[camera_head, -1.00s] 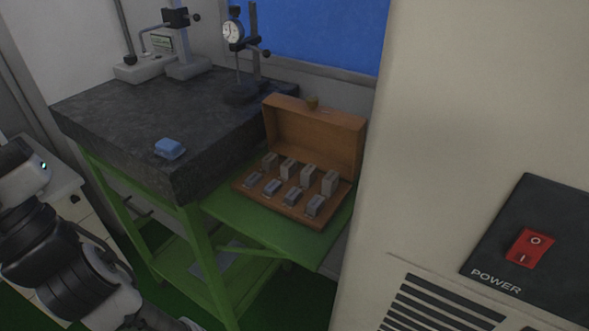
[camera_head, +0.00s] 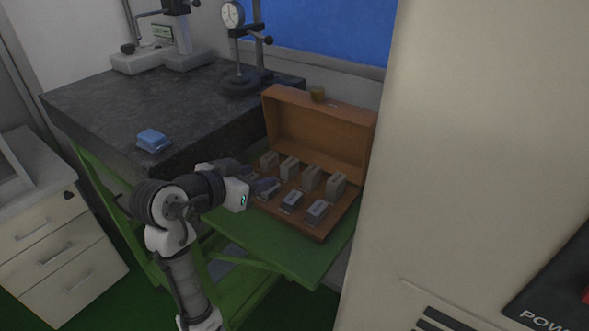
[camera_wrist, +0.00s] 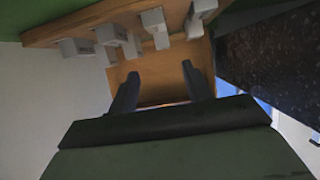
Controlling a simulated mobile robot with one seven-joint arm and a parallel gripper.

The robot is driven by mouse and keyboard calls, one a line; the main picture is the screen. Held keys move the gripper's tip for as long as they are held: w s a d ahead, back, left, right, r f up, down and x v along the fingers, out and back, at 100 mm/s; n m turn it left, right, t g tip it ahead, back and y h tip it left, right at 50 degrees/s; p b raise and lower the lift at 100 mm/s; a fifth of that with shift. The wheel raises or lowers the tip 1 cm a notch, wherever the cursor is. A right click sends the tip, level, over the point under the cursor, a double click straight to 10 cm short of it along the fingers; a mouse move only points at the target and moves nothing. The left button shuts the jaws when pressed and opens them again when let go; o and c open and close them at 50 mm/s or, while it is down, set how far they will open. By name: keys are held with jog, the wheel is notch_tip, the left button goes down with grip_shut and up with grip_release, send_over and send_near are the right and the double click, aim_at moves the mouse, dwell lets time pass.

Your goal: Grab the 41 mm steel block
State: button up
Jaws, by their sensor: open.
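Several grey steel blocks (camera_head: 311,179) stand in two rows in an open wooden case (camera_head: 326,128). The back-row blocks look taller than the front-row ones. Any size marks are too small to read, so I cannot tell which block is 41 mm. My gripper (camera_head: 264,187) is over the left front part of the case and partly hides blocks there. In the wrist view my gripper (camera_wrist: 160,88) has its two dark fingers apart with nothing held between them. Steel blocks (camera_wrist: 155,26) show beyond the fingers, toward the top of that view.
The case rests on a green shelf (camera_head: 285,257) beside a dark granite plate (camera_head: 100,100). A blue object (camera_head: 153,140) and a dial gauge stand (camera_head: 240,82) are on the plate. A large beige cabinet (camera_head: 450,150) is close on the right. White drawers (camera_head: 62,240) stand at left.

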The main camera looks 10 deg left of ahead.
aim_at(288, 164)
jog(key=p+x, duration=0.1)
jog(key=x, duration=0.6)
jog(key=shift+w+d+p, duration=0.15)
jog(key=shift+w+p, duration=0.1)
jog(key=shift+p, duration=0.05)
jog(key=p+x, duration=0.1)
jog(key=x, duration=0.1)
jog(key=p+x, duration=0.1)
jog(key=x, duration=0.1)
jog(key=shift+w+r, duration=0.2)
jog(key=shift+w, duration=0.1)
jog(key=shift+w+d+f+p, duration=0.1)
jog(key=shift+w+f+p, duration=0.2)
jog(key=shift+w, duration=0.1)
grip_shut()
